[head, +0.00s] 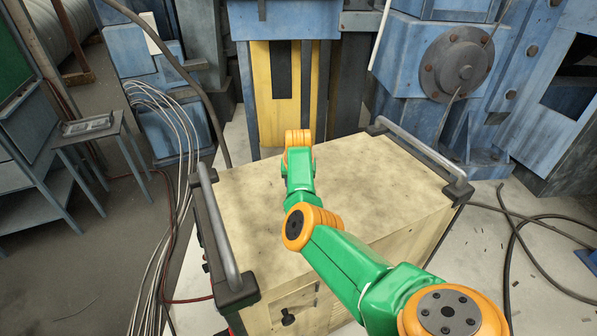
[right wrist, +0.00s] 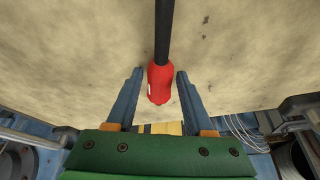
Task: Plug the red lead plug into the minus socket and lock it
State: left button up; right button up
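The red lead plug (right wrist: 160,82) shows in the right wrist view, with a black cable (right wrist: 164,30) running from it towards the top edge. My right gripper (right wrist: 160,72) is open, with one blue finger on each side of the plug and a visible gap on both sides. In the head view my right arm reaches over the cream machine box (head: 370,180); its gripper and the plug are hidden there. A small black fitting (head: 288,318) is on the box's near face; I cannot tell whether it is the minus socket. My left gripper is out of view.
Metal handle bars stand on the box's left (head: 222,235) and right (head: 420,155) edges. Blue machinery (head: 405,45) stands behind. Loose cables (head: 515,240) lie on the floor at right, and a bundle of wires (head: 165,240) runs along the left. A small table (head: 85,140) stands far left.

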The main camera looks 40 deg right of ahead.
grip_shut()
jog(key=shift+r, duration=0.15)
